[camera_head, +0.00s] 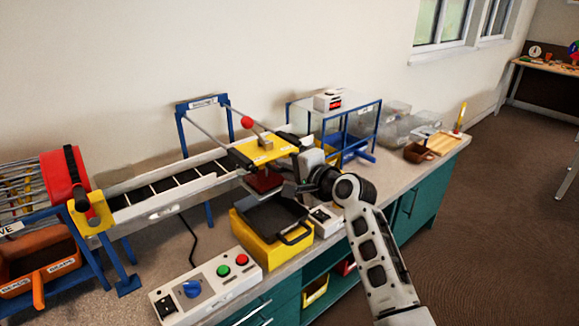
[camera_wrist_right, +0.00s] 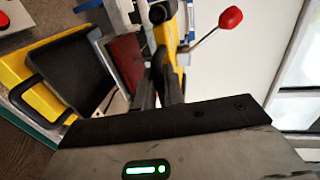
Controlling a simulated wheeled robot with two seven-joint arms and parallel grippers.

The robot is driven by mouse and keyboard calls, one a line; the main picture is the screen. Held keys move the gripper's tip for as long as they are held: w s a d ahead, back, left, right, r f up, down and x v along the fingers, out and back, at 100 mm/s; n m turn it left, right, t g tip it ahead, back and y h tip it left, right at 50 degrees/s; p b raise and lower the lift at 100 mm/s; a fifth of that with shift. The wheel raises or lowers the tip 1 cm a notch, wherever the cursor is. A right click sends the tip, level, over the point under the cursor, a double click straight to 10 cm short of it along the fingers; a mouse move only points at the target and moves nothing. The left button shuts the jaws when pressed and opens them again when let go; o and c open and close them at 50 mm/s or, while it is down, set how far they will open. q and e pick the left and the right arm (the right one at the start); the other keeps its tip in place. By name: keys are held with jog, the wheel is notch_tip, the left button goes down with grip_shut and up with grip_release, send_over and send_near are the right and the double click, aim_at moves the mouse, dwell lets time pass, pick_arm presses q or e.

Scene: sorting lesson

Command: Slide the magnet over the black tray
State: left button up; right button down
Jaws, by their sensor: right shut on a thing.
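The magnet is a yellow plate (camera_head: 262,149) on rails above the conveyor, with a dark red block (camera_head: 263,181) hanging under it. The black tray (camera_head: 268,214) with a handle sits on a yellow box below and in front. In the head view the red block appears at the tray's back edge. In the right wrist view the red block (camera_wrist_right: 127,62) lies just beside the black tray (camera_wrist_right: 75,68). My right gripper (camera_head: 291,188) is shut at the magnet's near right side; the exact grip is mostly hidden. My left gripper is out of view.
The conveyor (camera_head: 165,187) runs left to a red drum (camera_head: 64,174). A control box (camera_head: 207,285) with a blue knob and buttons stands in front. A red ball knob (camera_head: 247,122) rises on a rod behind the plate. A blue frame (camera_head: 362,132) and clear bins (camera_head: 398,127) stand right.

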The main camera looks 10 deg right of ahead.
jog(key=shift+f, duration=0.15)
jog(key=c, duration=1.6)
grip_release()
jog(key=shift+s, duration=0.1)
jog(key=shift+d, duration=0.1)
jog(key=shift+s, duration=0.15)
jog(key=v, duration=1.6)
jog(key=shift+r, duration=0.25)
jog(key=s+f+n+g+h, duration=0.1)
jog(key=s+f+n+h, duration=0.15)
jog(key=f, duration=0.45)
jog(key=s+f+n+g+h, duration=0.1)
jog(key=s+f+n, duration=0.15)
jog(key=f, duration=0.55)
jog(key=s+a+f+n, duration=0.1)
jog(key=s+f+n, duration=0.2)
jog(key=s+f, duration=0.1)
jog(key=s+a+f+n+g+h, duration=0.1)
jog(key=s+f+n, duration=0.2)
jog(key=s, duration=0.4)
jog(key=s+a+f+n, duration=0.1)
jog(key=s+f+n, duration=0.2)
jog(key=s+f, duration=0.2)
jog(key=shift+s+f+n, duration=0.3)
jog(key=shift+f, duration=0.1)
